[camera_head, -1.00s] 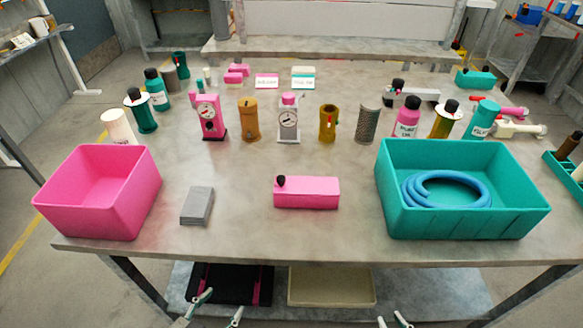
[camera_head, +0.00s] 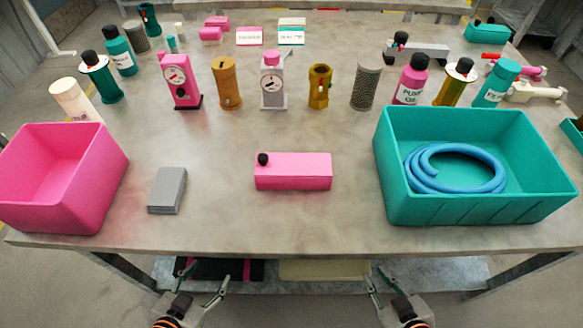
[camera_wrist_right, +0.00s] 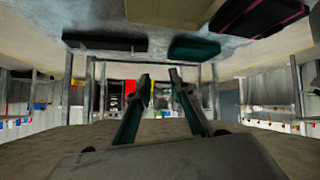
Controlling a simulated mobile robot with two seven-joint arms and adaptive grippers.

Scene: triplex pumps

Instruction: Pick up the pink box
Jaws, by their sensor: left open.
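A pink rectangular box (camera_head: 293,171) with a black knob on its left end lies near the middle of the table. A larger open pink bin (camera_head: 60,180) stands at the table's left edge and looks empty. My left gripper (camera_head: 203,277) is open and empty, in front of the table and below its front edge. My right gripper (camera_head: 379,276) is at a similar low place further right, apart from the box. In the right wrist view its fingers (camera_wrist_right: 159,84) are spread with nothing between them.
A teal bin (camera_head: 470,215) holding a coiled blue hose (camera_head: 455,168) stands at the right. A grey block (camera_head: 167,190) lies left of the box. Several bottles and pump parts line the back. The table (camera_head: 290,222) is clear in front of the box.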

